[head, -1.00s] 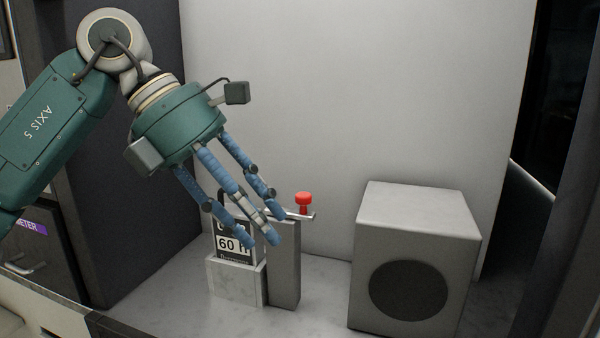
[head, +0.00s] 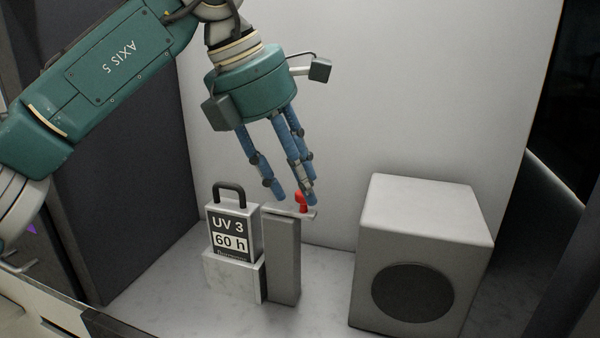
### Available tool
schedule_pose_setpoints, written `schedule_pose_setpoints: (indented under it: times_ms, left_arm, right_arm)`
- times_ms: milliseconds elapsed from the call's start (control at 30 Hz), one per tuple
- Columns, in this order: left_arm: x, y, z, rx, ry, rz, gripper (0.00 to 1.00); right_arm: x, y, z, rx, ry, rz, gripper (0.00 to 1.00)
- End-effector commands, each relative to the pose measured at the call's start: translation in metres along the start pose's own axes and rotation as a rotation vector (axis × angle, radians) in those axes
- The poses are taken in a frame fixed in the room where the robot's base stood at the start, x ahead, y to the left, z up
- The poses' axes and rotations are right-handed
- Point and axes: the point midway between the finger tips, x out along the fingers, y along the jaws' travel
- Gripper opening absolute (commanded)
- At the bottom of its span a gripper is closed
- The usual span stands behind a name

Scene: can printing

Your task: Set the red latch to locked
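The red latch (head: 301,205) is a red knob on a short metal bar at the top of a grey upright post (head: 285,258). My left gripper (head: 296,199) comes down over it from the upper left, with its blue fingers pointing down. The fingers are spread apart and the gripper looks open. One fingertip hides part of the red knob. I cannot tell whether it touches the knob. My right gripper is not in view.
A black-and-white block marked "UV 3 60 h" (head: 233,228), with a dark handle, stands on a white stand (head: 232,277) left of the post. A grey box with a round dark front (head: 425,215) stands to the right. A pale wall is behind.

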Motion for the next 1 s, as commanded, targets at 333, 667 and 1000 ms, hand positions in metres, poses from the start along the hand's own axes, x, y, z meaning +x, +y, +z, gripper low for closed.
schedule_pose_setpoints:
  times_ms: [333,667,1000]
  left_arm:
    - [0.014,0.000,0.003,-0.001,0.001,0.000,0.40]
    - [0.014,0.000,0.003,0.000,-0.001,0.000,0.00]
    - [0.008,0.012,-0.006,-0.004,-0.004,0.001,0.00]
  right_arm:
    - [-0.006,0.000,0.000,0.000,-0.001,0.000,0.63]
    - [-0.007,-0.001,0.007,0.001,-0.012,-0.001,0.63]
    - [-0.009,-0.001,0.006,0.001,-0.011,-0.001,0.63]
